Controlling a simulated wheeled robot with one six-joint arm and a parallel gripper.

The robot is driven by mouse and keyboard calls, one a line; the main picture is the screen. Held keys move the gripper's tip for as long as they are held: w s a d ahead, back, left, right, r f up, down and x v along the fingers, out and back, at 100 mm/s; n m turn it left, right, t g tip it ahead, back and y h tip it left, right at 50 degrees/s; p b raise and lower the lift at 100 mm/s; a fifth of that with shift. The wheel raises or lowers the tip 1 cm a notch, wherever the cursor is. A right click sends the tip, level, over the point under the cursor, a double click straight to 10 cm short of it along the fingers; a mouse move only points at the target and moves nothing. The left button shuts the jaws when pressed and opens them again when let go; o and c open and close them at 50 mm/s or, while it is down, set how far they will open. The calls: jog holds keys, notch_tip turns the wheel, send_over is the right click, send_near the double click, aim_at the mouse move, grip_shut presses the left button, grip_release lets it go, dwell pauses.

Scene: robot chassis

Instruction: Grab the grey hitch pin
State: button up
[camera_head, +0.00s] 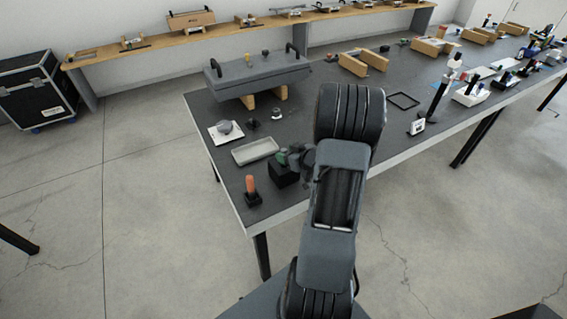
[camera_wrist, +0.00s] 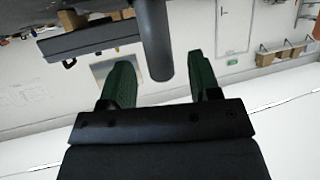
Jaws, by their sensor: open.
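A dark grey cylinder, which looks like the grey hitch pin (camera_wrist: 154,38), shows in the wrist view. It enters from the top edge, and its rounded end lies between the two green fingers. My gripper (camera_wrist: 158,78) is open, with a visible gap on each side of the cylinder. In the head view my gripper (camera_head: 294,156) is at the table's near left part, by a black block (camera_head: 284,175). The arm and gripper hide much of that spot, and I cannot make out the pin there.
An orange-handled piece (camera_head: 250,188) stands left of the black block. A shallow grey tray (camera_head: 255,151) lies behind it. A large grey slab (camera_head: 258,74) on wooden blocks stands farther back. The dark table (camera_head: 222,164) has its near edge close by.

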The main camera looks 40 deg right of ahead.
jog(key=shift+x, duration=1.85)
grip_shut()
